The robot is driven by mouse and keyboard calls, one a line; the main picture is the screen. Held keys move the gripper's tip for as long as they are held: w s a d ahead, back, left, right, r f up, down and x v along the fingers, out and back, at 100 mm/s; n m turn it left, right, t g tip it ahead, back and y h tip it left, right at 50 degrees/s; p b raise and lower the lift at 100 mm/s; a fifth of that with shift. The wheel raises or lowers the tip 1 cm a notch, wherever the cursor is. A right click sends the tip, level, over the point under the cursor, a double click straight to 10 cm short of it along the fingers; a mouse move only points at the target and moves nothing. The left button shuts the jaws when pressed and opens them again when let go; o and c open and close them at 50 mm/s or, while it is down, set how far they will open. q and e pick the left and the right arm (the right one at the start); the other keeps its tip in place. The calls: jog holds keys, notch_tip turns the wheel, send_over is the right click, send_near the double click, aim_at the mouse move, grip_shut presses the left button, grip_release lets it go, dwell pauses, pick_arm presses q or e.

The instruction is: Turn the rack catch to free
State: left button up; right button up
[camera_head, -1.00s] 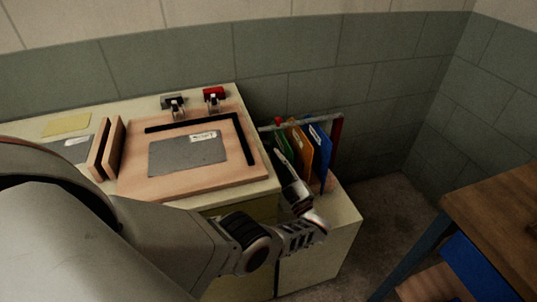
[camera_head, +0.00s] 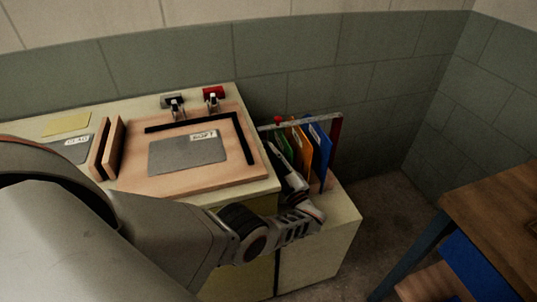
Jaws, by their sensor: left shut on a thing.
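The rack (camera_head: 337,135) stands on a low cabinet right of the workbench and holds upright coloured boards, among them green, orange (camera_head: 306,150) and blue (camera_head: 319,160) ones. A small red knob (camera_head: 278,119) shows at the left end of the rack's top bar; it may be the catch, but I cannot tell its setting. My left gripper (camera_head: 278,152) reaches to the rack's left front, just below the red knob. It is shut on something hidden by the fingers. My right gripper is not in view.
The workbench carries a wooden board (camera_head: 190,180) with a grey plate (camera_head: 188,153) and a black corner fence (camera_head: 238,137). Two clamps, grey (camera_head: 173,104) and red (camera_head: 214,97), stand behind. A wooden table (camera_head: 495,220) is at right, with clear floor between.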

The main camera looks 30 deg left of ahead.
pick_arm(q)
jog(key=shift+n, duration=0.3)
jog(key=n+g, duration=0.1)
jog(key=n, duration=0.1)
jog(key=n+g, duration=0.1)
jog(key=n, duration=0.2)
jog(key=n+g, duration=0.1)
jog(key=n, duration=0.1)
jog(key=shift+w+d+r+h, duration=0.15)
jog(key=shift+r+h, duration=0.15)
jog(key=shift+h, duration=0.1)
jog(key=shift+n+g+h+p, duration=0.6)
jog(key=shift+n+p, duration=0.55)
jog(key=shift+n, duration=1.15)
jog(key=o, duration=0.8)
jog(key=shift+r, duration=0.1)
